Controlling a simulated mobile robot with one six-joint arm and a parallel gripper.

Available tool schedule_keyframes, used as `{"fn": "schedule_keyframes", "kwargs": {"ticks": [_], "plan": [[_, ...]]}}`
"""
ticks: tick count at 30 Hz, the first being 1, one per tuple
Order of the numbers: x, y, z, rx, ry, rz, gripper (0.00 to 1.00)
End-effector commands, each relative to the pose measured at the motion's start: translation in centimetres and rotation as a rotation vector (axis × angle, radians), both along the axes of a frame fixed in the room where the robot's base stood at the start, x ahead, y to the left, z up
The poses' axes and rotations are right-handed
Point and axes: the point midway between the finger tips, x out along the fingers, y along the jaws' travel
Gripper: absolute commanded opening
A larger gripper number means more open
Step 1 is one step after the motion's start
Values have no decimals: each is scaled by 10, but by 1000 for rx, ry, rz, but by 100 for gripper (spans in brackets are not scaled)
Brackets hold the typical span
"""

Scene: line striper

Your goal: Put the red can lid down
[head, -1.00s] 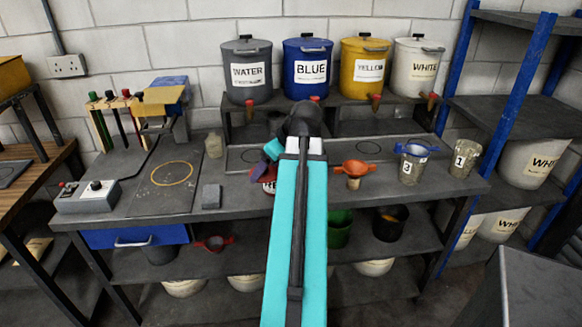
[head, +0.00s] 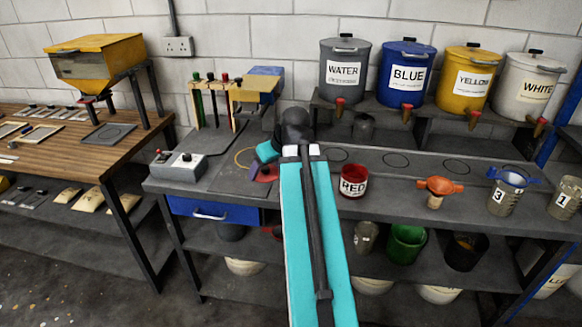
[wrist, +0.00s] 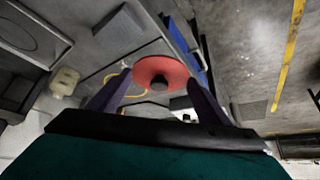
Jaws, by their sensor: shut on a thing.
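My gripper (head: 262,168) is over the left part of the bench, shut on the red can lid (head: 266,175). In the wrist view the red lid (wrist: 163,70), a round disc with a black knob, sits between the dark purple fingers of my gripper (wrist: 160,86). The fingers appear to grip it at the knob. The lid looks held above the bench; the exact gap cannot be told. A yellow ring (head: 242,157) marked on the bench is partly hidden behind my gripper. The red can (head: 353,187), labelled RED, stands open on the bench to the right of my arm.
A grey control box (head: 180,167) stands left of the ring. Orange (head: 438,186) and blue (head: 511,177) funnels are on the right. Labelled paint tanks stand on a raised shelf behind. A cream bottle (wrist: 65,82) shows in the wrist view.

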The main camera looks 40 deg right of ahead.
Motion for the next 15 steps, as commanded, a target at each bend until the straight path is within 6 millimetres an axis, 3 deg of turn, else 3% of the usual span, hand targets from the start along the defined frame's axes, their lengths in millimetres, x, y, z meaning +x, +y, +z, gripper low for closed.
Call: {"fn": "schedule_keyframes", "kwargs": {"ticks": [15], "plan": [[68,112,-2,0,0,35,50]]}}
